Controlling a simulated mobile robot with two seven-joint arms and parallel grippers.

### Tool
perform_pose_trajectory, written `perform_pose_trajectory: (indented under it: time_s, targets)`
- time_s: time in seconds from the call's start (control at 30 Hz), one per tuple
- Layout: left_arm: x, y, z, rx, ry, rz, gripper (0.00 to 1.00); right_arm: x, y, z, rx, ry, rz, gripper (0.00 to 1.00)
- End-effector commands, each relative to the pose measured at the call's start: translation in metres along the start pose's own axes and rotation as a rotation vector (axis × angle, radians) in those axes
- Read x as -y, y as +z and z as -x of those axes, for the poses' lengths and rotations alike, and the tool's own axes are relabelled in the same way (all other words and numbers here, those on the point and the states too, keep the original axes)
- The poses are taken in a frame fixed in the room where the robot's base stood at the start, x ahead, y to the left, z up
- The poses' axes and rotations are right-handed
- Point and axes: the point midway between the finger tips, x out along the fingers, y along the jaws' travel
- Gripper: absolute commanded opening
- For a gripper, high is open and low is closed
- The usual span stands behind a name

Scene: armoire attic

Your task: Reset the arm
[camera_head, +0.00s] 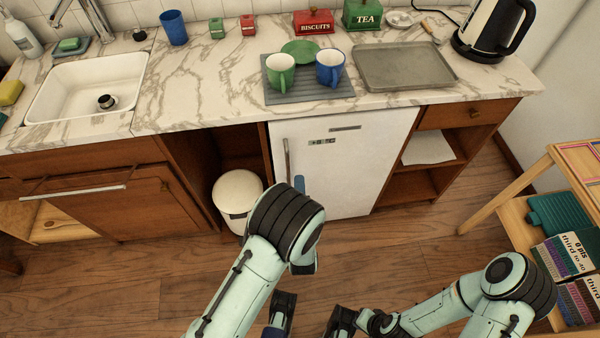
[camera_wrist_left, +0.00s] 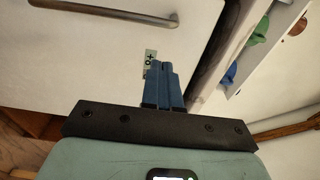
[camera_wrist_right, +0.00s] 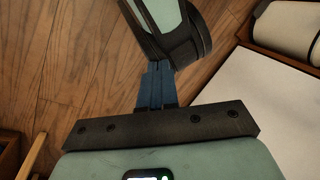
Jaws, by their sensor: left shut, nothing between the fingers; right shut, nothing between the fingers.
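My left gripper (camera_head: 300,185) shows as a bit of blue finger in front of the white fridge door, partly hidden by my left arm. In the left wrist view its blue fingers (camera_wrist_left: 160,68) are together and empty, pointing toward the door near a small label. Whether they touch the door cannot be told. My right gripper is low over the floor at the bottom of the head view, partly cut off. In the right wrist view its blue fingers (camera_wrist_right: 156,68) are together and empty, with my left arm just beyond them.
The white fridge (camera_head: 365,155) is closed, with a vertical handle (camera_head: 287,160). A white bin (camera_head: 236,195) stands left of it. Two mugs stand on a grey mat (camera_head: 310,96) on the marble counter. A wooden shelf (camera_head: 525,195) stands at right. Wooden floor is open at left.

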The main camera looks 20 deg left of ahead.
Motion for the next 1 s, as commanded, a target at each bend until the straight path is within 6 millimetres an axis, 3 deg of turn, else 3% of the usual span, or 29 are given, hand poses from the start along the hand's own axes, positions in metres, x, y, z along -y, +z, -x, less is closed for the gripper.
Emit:
perform_pose_trajectory:
  time_s: [0.1, 0.3, 0.73, 0.87, 1.0]
  targets:
    - [0.0, 0.002, 0.027, -0.002, 0.003, -0.003, 0.0, 0.003, 0.005, 0.004, 0.013, -0.002, 0.003, 0.0]
    - [0.0, 0.005, 0.053, -0.001, 0.002, -0.001, 0.0, 0.003, 0.009, 0.006, 0.025, -0.002, 0.003, 0.0]
    - [-0.005, 0.01, 0.059, 0.005, 0.034, 0.023, 0.0, 0.004, 0.011, 0.01, 0.03, -0.002, 0.004, 0.0]
    - [-0.034, 0.032, 0.061, 0.043, 0.237, 0.178, 0.0, 0.009, 0.017, 0.031, 0.045, -0.002, 0.005, 0.0]
    - [-0.09, 0.068, 0.092, 0.203, 0.634, 0.523, 0.0, 0.019, 0.025, 0.066, 0.074, -0.001, 0.006, 0.0]
